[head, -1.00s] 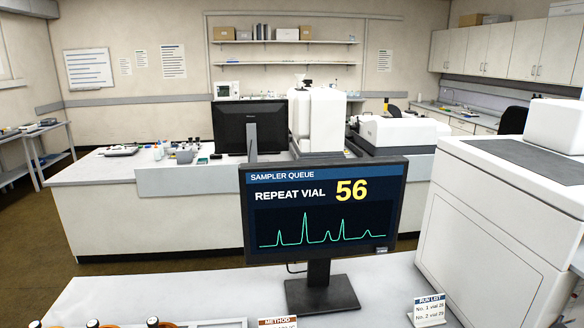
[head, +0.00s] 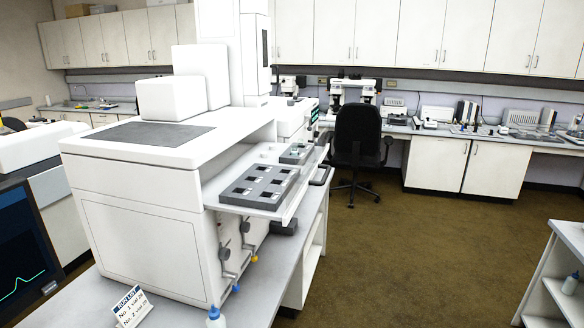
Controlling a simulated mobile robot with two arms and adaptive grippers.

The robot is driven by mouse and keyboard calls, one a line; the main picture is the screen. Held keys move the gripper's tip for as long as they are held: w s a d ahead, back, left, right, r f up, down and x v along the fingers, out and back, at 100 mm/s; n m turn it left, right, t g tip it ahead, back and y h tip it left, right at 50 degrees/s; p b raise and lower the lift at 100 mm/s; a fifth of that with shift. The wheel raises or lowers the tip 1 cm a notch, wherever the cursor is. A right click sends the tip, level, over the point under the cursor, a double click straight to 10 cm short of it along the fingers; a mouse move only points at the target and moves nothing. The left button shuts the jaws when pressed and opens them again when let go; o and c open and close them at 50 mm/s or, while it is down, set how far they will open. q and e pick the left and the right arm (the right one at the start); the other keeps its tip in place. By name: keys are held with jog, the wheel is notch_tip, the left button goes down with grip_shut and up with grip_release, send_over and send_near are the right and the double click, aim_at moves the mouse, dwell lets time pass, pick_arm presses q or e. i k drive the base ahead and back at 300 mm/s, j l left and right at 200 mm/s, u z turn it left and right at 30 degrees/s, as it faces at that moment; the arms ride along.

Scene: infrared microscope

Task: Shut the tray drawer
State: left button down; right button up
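The tray drawer (head: 290,207) sticks out to the right from the front of a large white instrument (head: 140,240). On it lies a dark grey vial tray (head: 258,186) with several square openings. A smaller grey-green rack (head: 297,153) sits further back on the drawer. A dark handle (head: 322,174) shows at the drawer's outer edge. Neither of my grippers is in view.
A bench (head: 190,312) carries the instrument, a run list card (head: 131,306) and a blue-capped bottle (head: 215,318). A monitor (head: 25,250) stands at left. A black chair (head: 358,140) is at the back. The brown floor (head: 420,255) right of the drawer is open.

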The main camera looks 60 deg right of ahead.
aim_at(273, 187)
jog(key=z, duration=2.15)
